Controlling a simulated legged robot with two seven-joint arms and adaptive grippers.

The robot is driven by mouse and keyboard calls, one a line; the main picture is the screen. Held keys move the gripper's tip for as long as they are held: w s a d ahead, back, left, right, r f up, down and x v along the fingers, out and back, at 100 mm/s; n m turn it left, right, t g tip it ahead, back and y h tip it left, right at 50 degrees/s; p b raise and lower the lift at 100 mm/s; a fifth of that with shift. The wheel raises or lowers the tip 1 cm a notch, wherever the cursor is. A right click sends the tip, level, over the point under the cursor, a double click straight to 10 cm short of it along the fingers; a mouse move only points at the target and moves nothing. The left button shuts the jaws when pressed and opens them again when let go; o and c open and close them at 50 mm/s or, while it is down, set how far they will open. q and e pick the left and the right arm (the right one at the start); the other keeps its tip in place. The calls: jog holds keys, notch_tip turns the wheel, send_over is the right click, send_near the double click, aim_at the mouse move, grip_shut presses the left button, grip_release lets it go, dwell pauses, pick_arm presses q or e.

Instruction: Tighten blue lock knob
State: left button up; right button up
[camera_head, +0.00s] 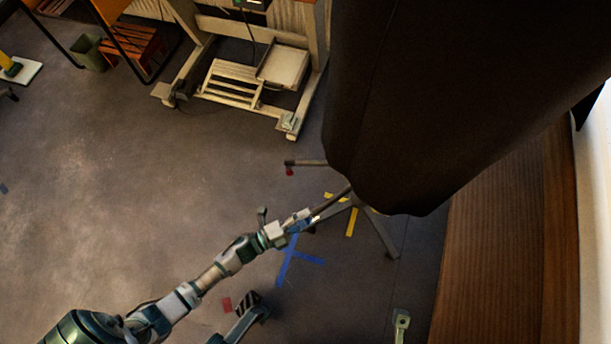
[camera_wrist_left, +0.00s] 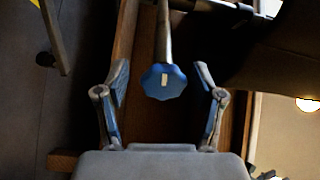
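The blue lock knob (camera_wrist_left: 163,81), lobed with a pale mark on its face, shows in the left wrist view at the end of a metal rod or tube. My left gripper (camera_wrist_left: 162,76) is open, with one finger on each side of the knob and a visible gap to both. In the head view my left arm reaches in from the lower left, and its gripper (camera_head: 306,216) is at the lower edge of a dark hanging garment (camera_head: 440,90). The knob cannot be made out there.
Splayed stand legs (camera_head: 375,230) rest on the floor under the garment, near yellow and blue floor tape. A wooden surface (camera_head: 505,240) is at the right. A pale wheeled frame (camera_head: 235,85) stands at the back. The floor at left is mostly clear.

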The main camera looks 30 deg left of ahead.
pick_arm(q)
jog(key=shift+s+a, duration=0.15)
jog(key=shift+s, duration=0.1)
jog(key=v, duration=1.1)
jog(key=shift+s+a, duration=0.15)
jog(key=shift+s, duration=0.05)
jog(key=shift+f, duration=0.1)
